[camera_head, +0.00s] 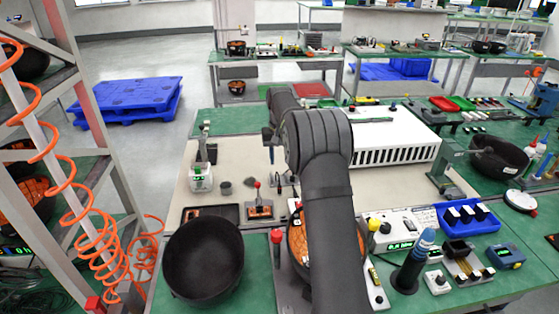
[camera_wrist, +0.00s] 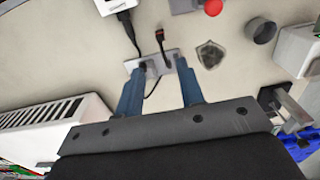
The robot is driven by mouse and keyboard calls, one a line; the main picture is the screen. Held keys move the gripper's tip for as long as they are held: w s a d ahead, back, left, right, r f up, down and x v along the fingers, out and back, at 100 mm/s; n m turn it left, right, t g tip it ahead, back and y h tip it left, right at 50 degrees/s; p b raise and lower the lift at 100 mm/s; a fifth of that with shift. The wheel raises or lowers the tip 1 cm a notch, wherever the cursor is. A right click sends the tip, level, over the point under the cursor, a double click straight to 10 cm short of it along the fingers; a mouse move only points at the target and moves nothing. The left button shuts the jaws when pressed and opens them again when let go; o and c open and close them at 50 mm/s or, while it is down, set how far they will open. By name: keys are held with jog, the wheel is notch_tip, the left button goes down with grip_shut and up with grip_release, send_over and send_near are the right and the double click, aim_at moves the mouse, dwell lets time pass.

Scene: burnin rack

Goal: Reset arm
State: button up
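My gripper (camera_wrist: 162,68) is open, with its two blue fingers apart and nothing visible held between them. It hangs over the beige mat (camera_wrist: 85,55), above a small grey plate with black cable plugs (camera_wrist: 157,64). How high the fingertips are above the plate is hard to tell. In the camera_head view my gripper (camera_head: 271,152) is small and partly hidden by my own arm, which reaches across the middle of the bench.
A white vented box (camera_head: 390,135) stands right of my arm. A black bowl (camera_head: 203,258) is at the front left, beside an orange-filled bowl (camera_head: 297,240) partly hidden by my arm. A metal rack (camera_head: 70,150) with orange coiled hose stands left.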

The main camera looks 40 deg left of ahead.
aim_at(280, 185)
jog(key=shift+f, duration=0.1)
notch_tip(280, 185, down, 13)
jog(key=shift+r, duration=0.35)
dwell(0.3)
